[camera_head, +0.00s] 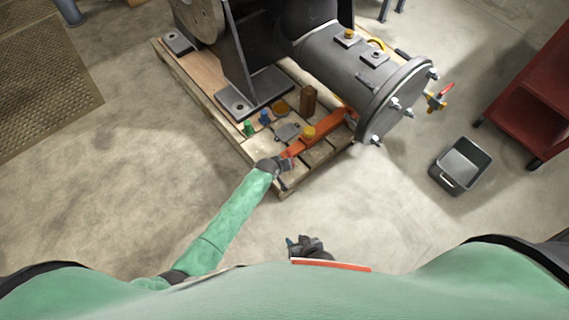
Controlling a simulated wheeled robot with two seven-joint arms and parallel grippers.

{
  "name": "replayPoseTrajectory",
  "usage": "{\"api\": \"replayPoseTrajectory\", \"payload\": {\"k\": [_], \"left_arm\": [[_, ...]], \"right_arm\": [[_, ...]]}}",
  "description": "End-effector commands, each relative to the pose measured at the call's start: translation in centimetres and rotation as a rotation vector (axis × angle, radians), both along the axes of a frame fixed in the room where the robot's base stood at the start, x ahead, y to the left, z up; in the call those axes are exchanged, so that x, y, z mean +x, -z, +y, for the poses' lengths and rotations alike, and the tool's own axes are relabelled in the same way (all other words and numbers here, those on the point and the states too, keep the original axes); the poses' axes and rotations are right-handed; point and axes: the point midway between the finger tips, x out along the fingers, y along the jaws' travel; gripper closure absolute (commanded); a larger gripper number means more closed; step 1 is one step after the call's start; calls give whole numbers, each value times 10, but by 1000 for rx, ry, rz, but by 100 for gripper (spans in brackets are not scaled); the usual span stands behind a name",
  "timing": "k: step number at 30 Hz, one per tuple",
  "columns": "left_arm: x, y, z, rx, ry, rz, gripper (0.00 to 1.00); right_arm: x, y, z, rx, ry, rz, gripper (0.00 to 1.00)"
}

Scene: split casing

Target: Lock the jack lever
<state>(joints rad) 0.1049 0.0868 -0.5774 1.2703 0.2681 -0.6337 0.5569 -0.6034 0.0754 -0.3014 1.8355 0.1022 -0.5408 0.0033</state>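The orange bar (325,128), which looks like the jack lever, lies low along the pallet, running from under the round flange down to the near left. A yellow round part sits on its middle. My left gripper (283,163), at the end of the green sleeve, is at the bar's near end, touching or very close. Its fingers are too small and dark to tell whether they are closed on the bar. My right gripper (303,243) is close to my body, apart from the pallet and bar. Its finger opening is unclear.
A grey casing (345,62) with a bolted flange stands on the wooden pallet (210,83). Small green, blue and brown parts lie near the bar. A red-handled valve (438,97) sticks out right. A grey bin (460,167) and red cart (530,100) stand right. Floor between is clear.

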Motion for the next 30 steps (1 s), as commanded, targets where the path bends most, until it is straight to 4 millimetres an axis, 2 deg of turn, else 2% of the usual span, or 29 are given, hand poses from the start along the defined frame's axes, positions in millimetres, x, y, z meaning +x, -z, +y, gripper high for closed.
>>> {"api": "replayPoseTrajectory", "payload": {"k": [10, 30], "left_arm": [[-2, -2, -6, -2, -67, 1, 100], [-2, -2, -28, -1, -64, 0, 100]], "right_arm": [[0, -14, 1, 2, -1, 0, 64], [1, -46, 2, 1, -5, 2, 64]]}}
